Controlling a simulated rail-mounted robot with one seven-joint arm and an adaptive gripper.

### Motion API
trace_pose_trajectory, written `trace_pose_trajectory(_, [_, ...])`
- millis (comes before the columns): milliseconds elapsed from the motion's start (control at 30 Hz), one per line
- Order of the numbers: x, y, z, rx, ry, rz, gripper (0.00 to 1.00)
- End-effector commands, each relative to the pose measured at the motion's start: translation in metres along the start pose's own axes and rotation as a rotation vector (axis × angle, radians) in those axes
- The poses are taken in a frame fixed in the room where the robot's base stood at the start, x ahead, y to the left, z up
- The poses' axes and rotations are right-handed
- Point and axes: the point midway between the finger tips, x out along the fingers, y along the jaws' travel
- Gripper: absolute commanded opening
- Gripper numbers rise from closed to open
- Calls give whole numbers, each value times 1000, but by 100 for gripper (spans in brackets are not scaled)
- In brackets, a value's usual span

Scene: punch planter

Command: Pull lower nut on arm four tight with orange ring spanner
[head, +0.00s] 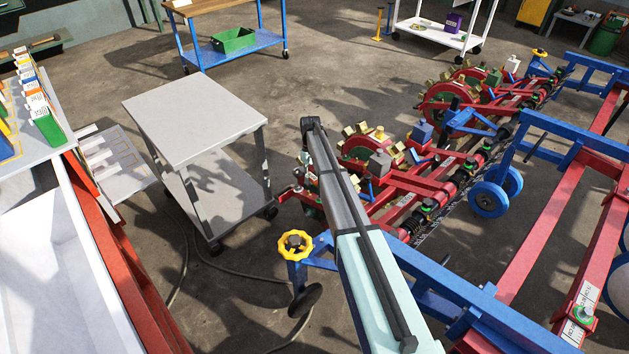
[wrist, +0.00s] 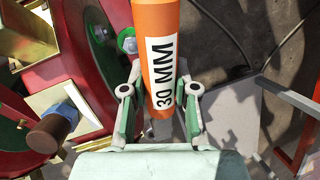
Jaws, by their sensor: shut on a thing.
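The orange ring spanner (wrist: 156,20), marked "30 MM", stands lengthwise in the wrist view, and its upper end runs out of the picture. My gripper (wrist: 160,92) is shut on its handle, one finger on each side. Beside the spanner on the left are a green-rimmed bolt or nut (wrist: 127,43) and a larger green part (wrist: 99,30) on a red planter wheel. I cannot tell which is the lower nut on arm four. In the head view my arm reaches over the nearest red planter unit (head: 378,160); the gripper and spanner are hidden there.
A grey trolley (head: 190,115) stands left of the planter. A yellow handwheel (head: 295,244) and blue frame beam (head: 480,312) lie near my arm. A brown-ended blue peg (wrist: 48,132) and brass-coloured blocks (wrist: 28,30) crowd the left of the wrist view.

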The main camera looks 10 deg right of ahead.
Motion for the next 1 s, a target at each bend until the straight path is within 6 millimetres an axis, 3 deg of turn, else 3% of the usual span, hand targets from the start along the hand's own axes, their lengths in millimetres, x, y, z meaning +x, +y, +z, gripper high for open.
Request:
trace_pose_trajectory(33, [0, 4, -18, -23, -11, -3, 0])
trace_pose_trajectory(167, [-1, 5, -30, -78, -40, -12, 0])
trace_pose_trajectory(833, [-3, 3, -25, -126, -85, -42, 0])
trace_pose_trajectory(1000, [12, 6, -25, -125, -84, -42, 0])
